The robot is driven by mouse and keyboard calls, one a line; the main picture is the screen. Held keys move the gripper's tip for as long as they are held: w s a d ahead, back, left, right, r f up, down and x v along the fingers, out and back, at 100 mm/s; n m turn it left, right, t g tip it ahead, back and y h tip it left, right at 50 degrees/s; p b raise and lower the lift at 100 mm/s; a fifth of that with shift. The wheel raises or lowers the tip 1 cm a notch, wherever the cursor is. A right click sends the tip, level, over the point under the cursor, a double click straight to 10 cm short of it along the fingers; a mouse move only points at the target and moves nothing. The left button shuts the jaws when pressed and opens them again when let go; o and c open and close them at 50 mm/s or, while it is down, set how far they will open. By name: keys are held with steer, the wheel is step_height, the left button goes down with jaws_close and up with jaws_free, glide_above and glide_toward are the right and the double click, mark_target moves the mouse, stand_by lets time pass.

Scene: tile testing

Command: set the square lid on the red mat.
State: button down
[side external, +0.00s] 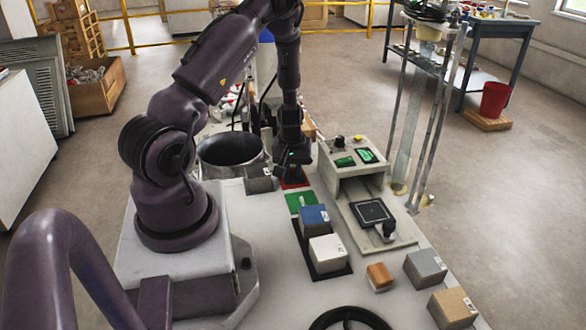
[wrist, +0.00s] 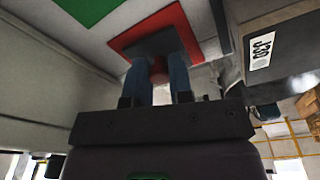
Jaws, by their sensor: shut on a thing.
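The square lid (wrist: 150,45) is a dark grey plate with a red knob (wrist: 158,73) under my fingers in the wrist view. My gripper (wrist: 159,66) is shut on the knob, one bluish finger on each side. The lid lies over the red mat (wrist: 122,45), with red showing around it. I cannot tell whether it touches the mat. In the side view my gripper (side external: 293,167) points down over the red mat (side external: 295,184), and the lid is hard to make out there.
A green mat (side external: 300,198) lies just in front of the red one. A grey labelled box (side external: 259,183) stands close to its left, near a metal pot (side external: 228,160). Blue (side external: 313,216) and white (side external: 327,254) boxes stand nearer. A pale machine (side external: 350,165) stands to the right.

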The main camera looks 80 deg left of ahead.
steer(key=shift+f, duration=0.2)
steer(key=c, duration=0.5)
jaws_free()
steer(key=shift+r, duration=3)
steer(key=shift+d, duration=0.1)
steer(key=d, duration=0.1)
steer(key=s+d+h, duration=0.1)
steer(key=d, duration=0.1)
steer(key=shift+s+d+r+m+g, duration=0.15)
steer(key=shift+s+m+g, duration=0.1)
steer(key=shift+m+g, duration=0.15)
steer(key=s+d+r+m+t, duration=0.1)
steer(key=d+r+m, duration=0.3)
steer(key=d+r, duration=0.4)
steer(key=s+d+r+m+t, duration=0.2)
steer(key=d+r+m, duration=0.2)
steer(key=d+r, duration=0.4)
steer(key=s+d+r+m+t, duration=0.1)
steer(key=d+r+m+t, duration=0.1)
steer(key=d+r+m, duration=0.3)
steer(key=shift+s+d+r+t, duration=0.15)
steer(key=shift+d+r, duration=0.5)
steer(key=shift+r, duration=0.5)
steer(key=shift+s+d+r+t, duration=0.1)
steer(key=shift+d+r, duration=0.55)
steer(key=shift+r, duration=0.5)
steer(key=shift+s+d+r+t, duration=0.15)
steer(key=shift+d+r, duration=0.5)
steer(key=shift+r, duration=0.5)
